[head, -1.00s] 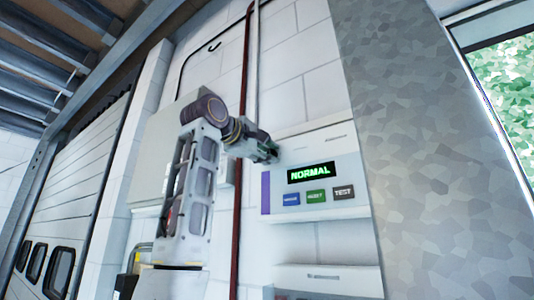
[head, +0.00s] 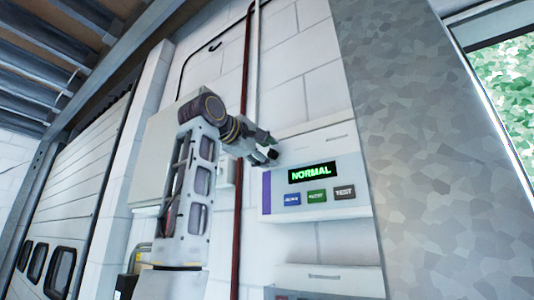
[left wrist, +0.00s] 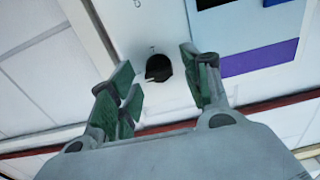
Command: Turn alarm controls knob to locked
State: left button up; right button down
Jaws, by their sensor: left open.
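The alarm panel (head: 350,170) is a white box on the wall. Its display (head: 311,172) reads NORMAL in green. In the left wrist view the black knob (left wrist: 158,67) sits on the panel's pale face, with a small mark just above it. My left gripper (head: 268,146) is at the panel's upper left. In the left wrist view its green-padded fingers (left wrist: 157,61) are open, one on each side of the knob, with gaps to it. Whether the fingertips reach past the knob's face I cannot tell. My right gripper is not in view.
Blue, green and dark buttons (head: 317,196) sit below the display, and a purple strip (head: 266,193) runs down the panel's left side. A red pipe (head: 240,200) runs down the wall behind my arm. A grey column (head: 430,150) stands right of the panel.

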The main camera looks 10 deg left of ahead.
pick_arm(q)
jog(key=v, duration=1.1)
jog(key=shift+s, duration=0.15)
jog(key=shift+a, duration=0.1)
dwell(0.5)
